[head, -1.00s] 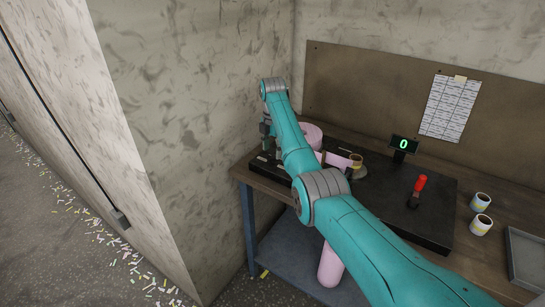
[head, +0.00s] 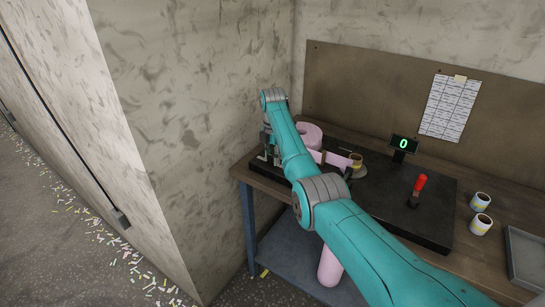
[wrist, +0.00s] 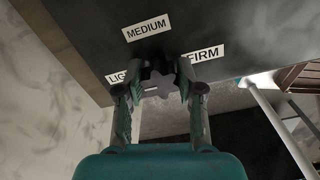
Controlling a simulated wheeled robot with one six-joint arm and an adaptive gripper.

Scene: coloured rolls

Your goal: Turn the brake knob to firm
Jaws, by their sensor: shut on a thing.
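The brake knob (wrist: 157,84) is a dark, lobed knob in the middle of the wrist view, with a small pale mark on it. My gripper (wrist: 158,88) has one finger on each side of the knob and is shut on it. Around the knob are white labels: MEDIUM (wrist: 147,28) above, FIRM (wrist: 204,54) to the right, and one at left reading "LIG" (wrist: 117,79), its rest hidden by a finger. I cannot tell for sure which label the knob points to. In the head view my gripper (head: 268,155) is at the black base's left end; the knob is hidden there.
A pink roll (head: 309,132) stands behind my arm on the black base (head: 432,225), its strip (head: 340,160) running right to a small spool. A display (head: 403,144) reads 0. A wall is close left.

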